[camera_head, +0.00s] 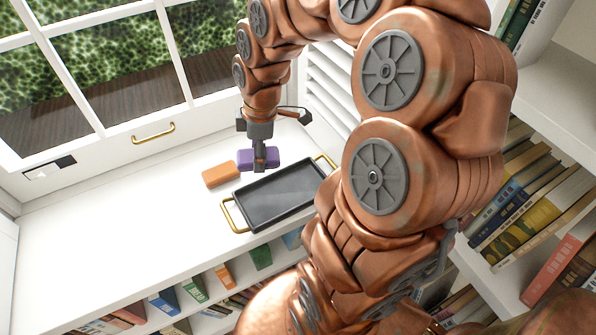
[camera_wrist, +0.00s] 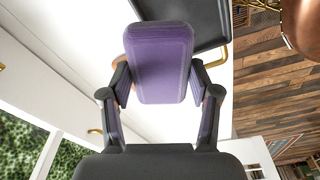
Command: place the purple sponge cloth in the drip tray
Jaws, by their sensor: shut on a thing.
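The purple sponge cloth (camera_wrist: 160,60) is between the fingers of my gripper (camera_wrist: 160,95) in the wrist view, and the gripper is shut on it. In the head view the purple cloth (camera_head: 262,157) shows behind my gripper (camera_head: 260,165), near the far left edge of the drip tray. The drip tray (camera_head: 262,217) is black and rectangular with brass handles at both ends, and looks empty. A dark corner of it (camera_wrist: 205,20) shows beyond the cloth in the wrist view. I cannot tell whether the cloth touches the white surface.
An orange block-like cloth (camera_head: 221,174) lies on the white surface (camera_head: 130,225), left of the purple one. A window with a brass handle (camera_head: 153,132) stands behind. Shelves of books are below and to the right (camera_head: 530,215). The surface's left part is clear.

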